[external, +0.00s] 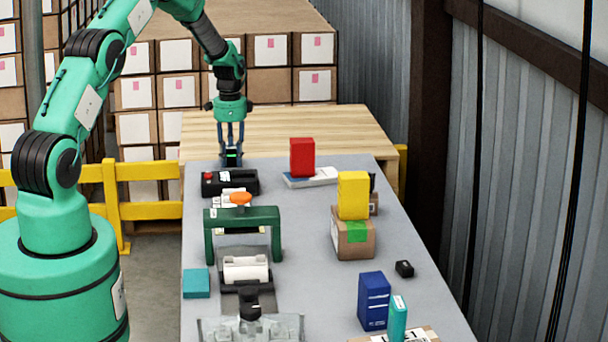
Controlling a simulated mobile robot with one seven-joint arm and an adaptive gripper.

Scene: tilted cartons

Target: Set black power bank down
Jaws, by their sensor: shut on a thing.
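My gripper (230,150) points straight down at the far left part of the grey table. Its dark blue fingers are shut on the black power bank (232,160), a small dark block with a bright green mark. The power bank is at or just above the far end of the grey surface; I cannot tell whether it touches. Its lower part lies close behind a black device (240,183) with a red button, and the fingers hide its sides.
A red box (302,157) stands on a white device at right. A green frame (243,216) with an orange knob stands nearer. A yellow box (352,195) tops a brown carton (353,240). Blue box (373,301) and teal boxes stand in front. The table's middle is clear.

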